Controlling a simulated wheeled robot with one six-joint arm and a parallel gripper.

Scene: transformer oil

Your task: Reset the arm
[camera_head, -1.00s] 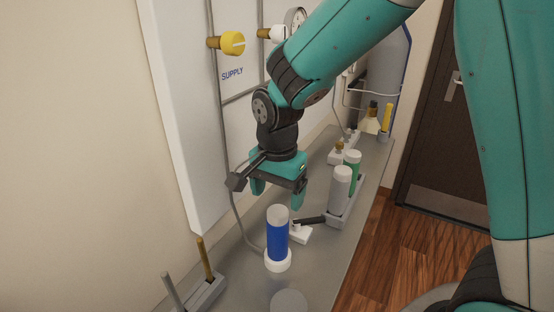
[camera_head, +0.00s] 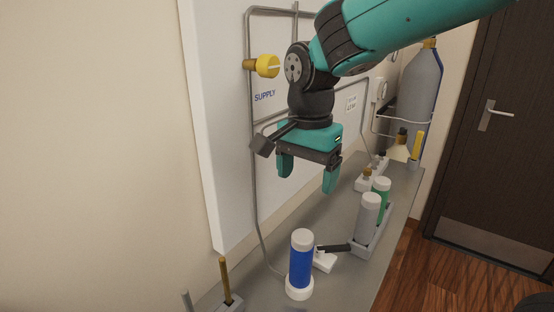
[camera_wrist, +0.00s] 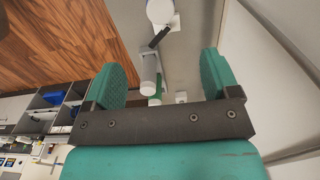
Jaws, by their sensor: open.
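My gripper (camera_head: 307,176) hangs above the grey counter with its teal fingers apart and nothing between them. In the wrist view the two fingers (camera_wrist: 166,80) are also spread and empty. A blue tube with a white cap (camera_head: 301,262) stands upright in a white round base on the counter, below the gripper and apart from it. My arm reaches in from the upper right.
A rack (camera_head: 361,245) holds a grey-white tube (camera_head: 368,214) and a green tube (camera_head: 381,190). A black-handled item (camera_head: 334,248) lies by the blue tube. A yellow knob (camera_head: 267,66) and pipes are on the wall panel. A grey cylinder (camera_head: 421,95) stands at the back near the door (camera_head: 490,150).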

